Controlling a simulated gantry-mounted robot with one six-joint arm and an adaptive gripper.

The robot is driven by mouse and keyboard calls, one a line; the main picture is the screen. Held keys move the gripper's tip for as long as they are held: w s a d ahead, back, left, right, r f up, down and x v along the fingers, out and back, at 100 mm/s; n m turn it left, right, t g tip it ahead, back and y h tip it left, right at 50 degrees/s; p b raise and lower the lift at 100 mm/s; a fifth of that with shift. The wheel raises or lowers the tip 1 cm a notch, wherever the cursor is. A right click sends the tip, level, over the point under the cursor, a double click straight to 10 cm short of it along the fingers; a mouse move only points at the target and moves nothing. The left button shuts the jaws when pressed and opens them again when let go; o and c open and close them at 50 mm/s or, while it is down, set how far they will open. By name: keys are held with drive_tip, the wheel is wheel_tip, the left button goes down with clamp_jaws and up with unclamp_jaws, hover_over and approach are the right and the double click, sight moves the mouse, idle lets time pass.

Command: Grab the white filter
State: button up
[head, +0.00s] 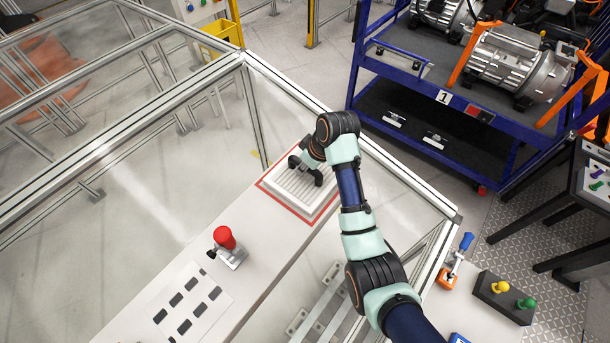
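The white filter (290,187), a ribbed rectangular block, sits inside a red outline on the long pale table. My gripper (306,172) is over the filter's far part, pointing down, with its dark fingers spread apart. The fingertips are at or just above the ribbed top; I cannot tell whether they touch it. My wrist and fingers hide part of the filter's far side.
A red-knobbed clamp (226,248) and a plate with dark slots (192,305) are on the same table. Clear panels in metal frames (300,95) stand alongside. A blue cart (440,95) carries motors. A blue-handled tool (457,262) and a knob block (503,297) lie lower right.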

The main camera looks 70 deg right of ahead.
clamp_jaws()
drive_tip(key=shift+r, duration=0.1)
wheel_tip(320, 180, up, 10)
idle(0.4)
